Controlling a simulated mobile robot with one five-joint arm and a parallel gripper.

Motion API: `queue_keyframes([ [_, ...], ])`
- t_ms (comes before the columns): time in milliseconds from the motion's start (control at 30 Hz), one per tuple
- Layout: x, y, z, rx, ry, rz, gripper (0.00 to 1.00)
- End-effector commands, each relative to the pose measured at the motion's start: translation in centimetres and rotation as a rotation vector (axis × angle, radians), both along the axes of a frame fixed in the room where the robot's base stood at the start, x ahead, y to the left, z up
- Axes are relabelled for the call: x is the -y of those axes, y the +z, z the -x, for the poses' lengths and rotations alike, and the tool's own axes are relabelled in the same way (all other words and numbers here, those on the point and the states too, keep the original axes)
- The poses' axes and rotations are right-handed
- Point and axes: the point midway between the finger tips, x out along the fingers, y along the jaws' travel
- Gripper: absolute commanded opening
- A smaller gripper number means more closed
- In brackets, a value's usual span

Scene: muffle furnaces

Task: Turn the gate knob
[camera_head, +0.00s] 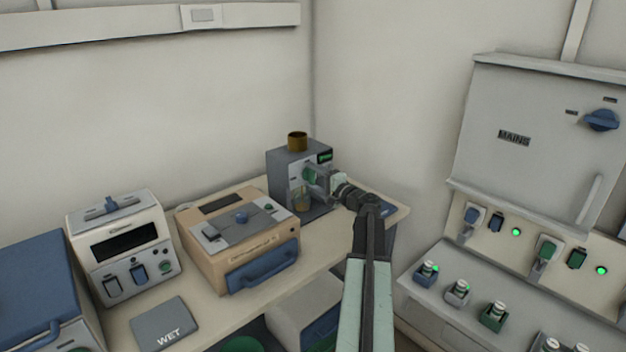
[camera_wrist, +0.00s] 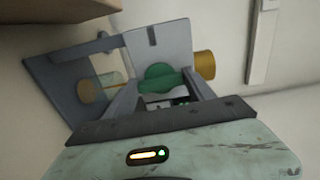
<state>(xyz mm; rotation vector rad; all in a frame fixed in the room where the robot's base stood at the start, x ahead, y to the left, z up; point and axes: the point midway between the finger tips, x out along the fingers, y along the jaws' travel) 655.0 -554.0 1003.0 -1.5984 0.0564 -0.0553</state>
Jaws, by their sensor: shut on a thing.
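The gate knob (camera_head: 309,176) is a green knob on the front of a small grey machine (camera_head: 285,172) at the back of the bench. In the wrist view the green knob (camera_wrist: 158,72) sits between the two fingers of my gripper (camera_wrist: 157,84). My gripper (camera_head: 320,182) is shut on the knob, with my arm reaching in from the lower right. The machine has a brown cylinder (camera_head: 297,141) on top and a small lit green display. A glass container with brownish contents (camera_head: 301,200) stands below the knob. My gripper partly hides the machine's front.
A beige box with a blue handle (camera_head: 240,240) stands left of the machine. Further left are a white switch unit (camera_head: 122,245) and a flat grey "WET" plate (camera_head: 168,325). A "MAINS" cabinet (camera_head: 540,140) and a sloped panel of sockets (camera_head: 500,300) are on the right.

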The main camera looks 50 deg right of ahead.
Motion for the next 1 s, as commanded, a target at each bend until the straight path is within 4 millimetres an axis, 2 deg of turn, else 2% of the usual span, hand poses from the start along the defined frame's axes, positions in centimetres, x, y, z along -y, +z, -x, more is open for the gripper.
queue_keyframes([
  [633, 0.06, 0.18, -0.1, 0.008, -0.001, -0.049, 0.21],
  [667, 0.06, 0.18, -0.1, 0.008, -0.001, -0.049, 0.7],
  [700, 0.05, 0.17, -0.09, 0.007, -0.001, -0.048, 0.81],
  [733, 0.06, 0.16, -0.08, 0.007, -0.001, -0.048, 0.84],
  [1000, 0.09, 0.07, 0.04, 0.005, -0.001, -0.045, 0.84],
])
